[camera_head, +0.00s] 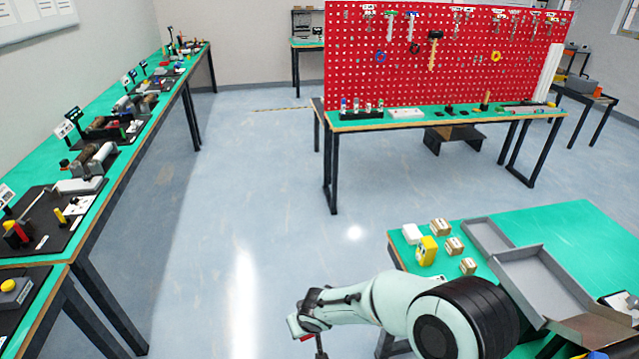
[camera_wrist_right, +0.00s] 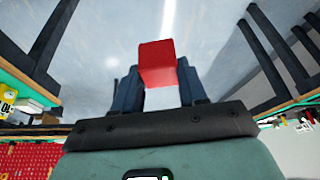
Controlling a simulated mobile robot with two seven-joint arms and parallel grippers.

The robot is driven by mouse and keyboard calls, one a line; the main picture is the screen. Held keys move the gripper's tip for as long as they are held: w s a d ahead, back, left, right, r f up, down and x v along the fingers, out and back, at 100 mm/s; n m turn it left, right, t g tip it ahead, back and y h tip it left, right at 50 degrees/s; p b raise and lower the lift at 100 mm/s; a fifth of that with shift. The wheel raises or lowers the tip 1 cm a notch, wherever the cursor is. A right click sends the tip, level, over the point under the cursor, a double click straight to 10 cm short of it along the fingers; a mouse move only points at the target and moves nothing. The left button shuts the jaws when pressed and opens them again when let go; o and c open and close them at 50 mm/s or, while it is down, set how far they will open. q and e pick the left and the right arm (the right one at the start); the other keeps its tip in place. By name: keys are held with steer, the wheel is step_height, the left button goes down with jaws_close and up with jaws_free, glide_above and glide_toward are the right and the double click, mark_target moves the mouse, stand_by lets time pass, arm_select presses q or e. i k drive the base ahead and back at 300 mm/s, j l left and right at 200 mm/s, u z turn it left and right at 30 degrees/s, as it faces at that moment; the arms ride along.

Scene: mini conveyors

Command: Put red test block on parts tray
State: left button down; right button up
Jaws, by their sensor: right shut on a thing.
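The red test block (camera_wrist_right: 157,62) is held between the fingers of my right gripper (camera_wrist_right: 160,88) in the right wrist view. A small red part of the block (camera_head: 296,327) shows beside my right gripper (camera_head: 308,334) at the bottom of the head view, over the floor and left of the near table. Two grey trays lie on that table: a smaller one (camera_head: 478,236) at the back and a larger one (camera_head: 557,279) nearer. I cannot tell which is the parts tray. My right gripper is apart from both. My left gripper is not in view.
The green near table (camera_head: 585,228) holds small cardboard boxes (camera_head: 439,227), a yellow item (camera_head: 427,250) and a white item (camera_head: 412,234) near its left edge. A red pegboard bench (camera_head: 445,117) stands behind. A long green bench (camera_head: 105,76) runs along the left wall. The floor between is clear.

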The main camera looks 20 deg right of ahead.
mark_target(487, 240)
steer(key=i+z, duration=0.2)
steer(key=i, duration=0.45)
steer(key=i+j+z, duration=0.15)
steer(key=i, duration=0.55)
steer(key=i+j+z, duration=0.1)
steer(key=i+z, duration=0.3)
steer(key=i, duration=0.9)
steer(key=i+z, duration=0.7)
steer(key=i+j+z, duration=0.1)
steer(key=i+z, duration=0.2)
steer(key=i+l+z, duration=0.1)
steer(key=z, duration=0.35)
steer(key=i+z, duration=0.4)
steer(key=i+j+z, duration=0.1)
steer(key=z, duration=0.35)
steer(key=i+l+z, duration=0.1)
steer(key=i+z, duration=0.15)
steer(key=z, duration=0.15)
steer(key=i+z, duration=0.25)
steer(key=z, duration=0.2)
steer(key=i+z, duration=0.25)
steer(key=z, duration=0.15)
